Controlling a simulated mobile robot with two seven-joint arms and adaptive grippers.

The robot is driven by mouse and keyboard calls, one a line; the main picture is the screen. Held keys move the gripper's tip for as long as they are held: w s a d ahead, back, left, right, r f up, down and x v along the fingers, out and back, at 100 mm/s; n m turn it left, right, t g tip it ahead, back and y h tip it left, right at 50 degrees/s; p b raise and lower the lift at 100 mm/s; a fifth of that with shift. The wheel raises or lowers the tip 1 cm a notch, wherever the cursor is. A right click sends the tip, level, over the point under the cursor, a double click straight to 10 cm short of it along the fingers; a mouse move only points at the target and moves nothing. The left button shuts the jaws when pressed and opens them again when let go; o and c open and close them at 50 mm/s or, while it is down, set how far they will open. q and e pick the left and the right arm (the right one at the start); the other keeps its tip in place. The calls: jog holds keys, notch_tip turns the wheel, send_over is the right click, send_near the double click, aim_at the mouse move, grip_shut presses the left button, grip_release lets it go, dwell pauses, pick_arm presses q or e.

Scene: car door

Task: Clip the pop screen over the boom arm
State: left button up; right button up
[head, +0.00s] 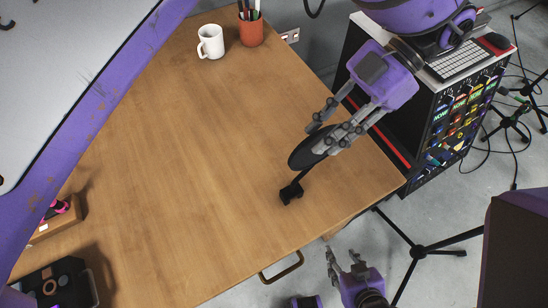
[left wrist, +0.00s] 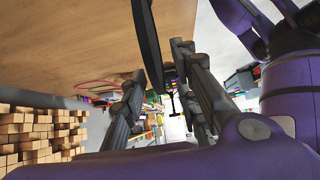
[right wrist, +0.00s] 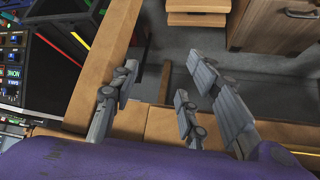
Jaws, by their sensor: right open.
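The pop screen is a black disc (head: 303,150) with a short stem and a black clip (head: 291,193). It is tilted over the right part of the wooden table, clip end low; whether the clip touches the table is unclear. My left gripper (head: 334,128) has its fingers on both sides of the disc's upper rim and is shut on it. The disc shows edge-on between the fingers in the left wrist view (left wrist: 149,45). My right gripper (head: 347,262) is open and empty beyond the table's front edge. I cannot make out the boom arm.
A black tripod stand (head: 419,251) is on the floor right of the table. The wooden table (head: 190,150) is clear in its middle. A white mug (head: 211,42) and an orange pen cup (head: 251,32) stand at the back. A black cabinet (head: 428,125) borders the right.

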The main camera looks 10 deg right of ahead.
aim_at(300, 159)
pick_arm(q)
jog(key=p+x, duration=0.1)
jog(key=x, duration=0.6)
jog(key=shift+w+f+p, duration=0.15)
jog(key=shift+f+p, duration=0.15)
jog(key=shift+p, duration=0.1)
jog(key=shift+c, duration=0.8)
grip_shut()
pick_arm(e)
jog(key=shift+w+d+r, duration=0.15)
jog(key=shift+w+r, duration=0.85)
jog(key=shift+r, duration=0.05)
